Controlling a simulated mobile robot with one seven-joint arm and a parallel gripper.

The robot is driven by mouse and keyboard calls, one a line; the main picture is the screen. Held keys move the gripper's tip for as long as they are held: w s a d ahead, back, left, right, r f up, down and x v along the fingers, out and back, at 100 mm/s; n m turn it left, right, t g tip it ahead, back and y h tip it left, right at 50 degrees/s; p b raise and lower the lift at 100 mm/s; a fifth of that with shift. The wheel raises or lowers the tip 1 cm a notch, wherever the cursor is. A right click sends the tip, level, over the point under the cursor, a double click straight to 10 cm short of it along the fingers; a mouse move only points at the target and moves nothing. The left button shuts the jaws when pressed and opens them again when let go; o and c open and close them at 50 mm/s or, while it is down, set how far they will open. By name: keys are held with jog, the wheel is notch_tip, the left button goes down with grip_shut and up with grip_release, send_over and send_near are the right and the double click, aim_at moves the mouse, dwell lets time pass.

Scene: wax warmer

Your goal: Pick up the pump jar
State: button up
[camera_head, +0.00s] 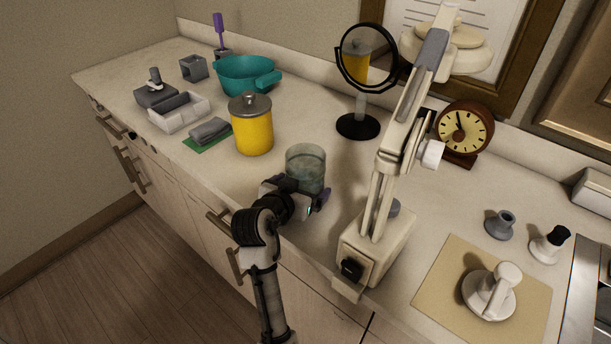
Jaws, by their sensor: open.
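My gripper (302,197) is at the front of a translucent greenish glass jar (306,165) on the counter. The jar stands upright, and its lower part is hidden behind my gripper. My gripper is open; I cannot tell whether its fingers touch the jar. No pump shows clearly on this jar. A dark grey squat container with a knobbed, pump-like top (155,92) stands at the far left. A small white bottle with a black top (551,243) stands at the right. I cannot tell for sure which of these is the pump jar.
A yellow lidded canister (252,131) stands left of the glass jar. A round mirror on a stand (358,125) is behind it. A tall white jointed lamp-like arm (377,243) rises close on the right. A brown clock (464,130) stands farther back.

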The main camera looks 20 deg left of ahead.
jog(key=c, duration=1.2)
jog(key=shift+r, duration=0.1)
notch_tip(320, 180, up, 20)
jog(key=shift+f+b, duration=0.1)
jog(key=shift+b, duration=0.75)
jog(key=o, duration=0.7)
jog(key=c, duration=1.5)
